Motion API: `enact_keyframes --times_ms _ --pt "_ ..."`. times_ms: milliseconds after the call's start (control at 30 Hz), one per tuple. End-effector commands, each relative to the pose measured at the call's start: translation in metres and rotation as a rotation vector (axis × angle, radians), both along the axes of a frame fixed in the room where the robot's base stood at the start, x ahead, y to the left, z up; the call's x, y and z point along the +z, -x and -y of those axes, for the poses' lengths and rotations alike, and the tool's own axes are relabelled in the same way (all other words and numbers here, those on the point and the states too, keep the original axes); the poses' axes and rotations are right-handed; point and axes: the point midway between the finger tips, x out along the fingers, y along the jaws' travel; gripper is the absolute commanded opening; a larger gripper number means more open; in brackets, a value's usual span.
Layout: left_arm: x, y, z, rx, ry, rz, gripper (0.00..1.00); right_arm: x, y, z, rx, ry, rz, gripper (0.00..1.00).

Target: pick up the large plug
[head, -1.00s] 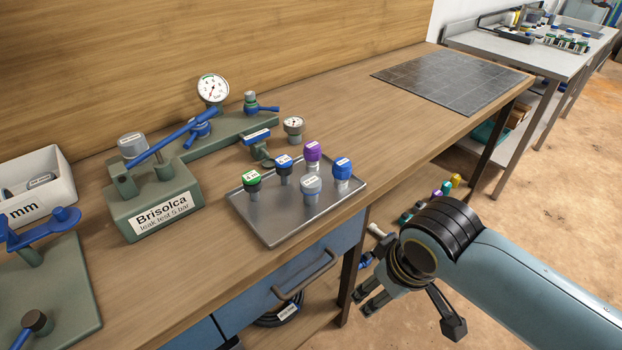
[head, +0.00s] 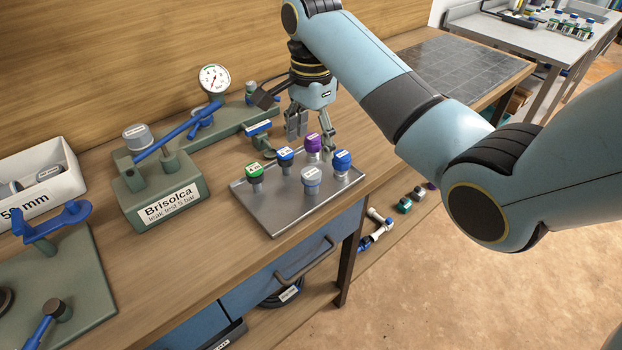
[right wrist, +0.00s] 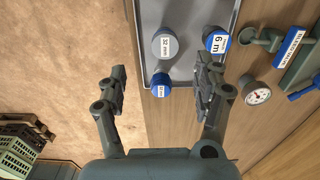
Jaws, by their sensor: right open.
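Several capped plugs stand upright on a metal tray (head: 273,228): a green one (head: 255,171), a blue one (head: 285,158), a purple one (head: 312,145), a grey one (head: 311,178) and another blue one (head: 342,161). The frames do not clearly show which is the large plug. In the right wrist view, the grey plug (right wrist: 167,47) has the widest-looking cap and a 32 mm label. My right gripper (head: 311,137) is open and empty, pointing down at the tray's back edge by the purple plug. Its fingers also show in the right wrist view (right wrist: 161,78). My left gripper is out of view.
Left of the tray stands the green leak-test block (head: 160,197) with a blue lever and grey cap. A pressure gauge (head: 214,78) rises behind it. A white 50 mm bin (head: 45,200) sits far left. A dark grid mat (head: 455,70) lies clear at back right.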

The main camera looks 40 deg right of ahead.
Motion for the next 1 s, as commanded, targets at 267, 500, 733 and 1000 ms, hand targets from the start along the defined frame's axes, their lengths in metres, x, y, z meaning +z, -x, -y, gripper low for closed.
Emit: enact_keyframes --times_ms 267,500,733,1000 --pt "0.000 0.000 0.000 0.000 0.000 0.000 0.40 -0.042 -0.001 0.001 -0.015 -0.001 -0.008 0.68" --pt "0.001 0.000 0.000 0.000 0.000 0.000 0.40 -0.062 -0.004 0.002 -0.014 -0.001 -0.005 0.68" --pt "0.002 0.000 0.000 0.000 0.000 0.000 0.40 -0.096 -0.009 0.006 -0.013 -0.001 -0.006 0.68" --pt "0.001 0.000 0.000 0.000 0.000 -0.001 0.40 -0.106 -0.010 0.006 -0.012 -0.001 -0.002 0.68"
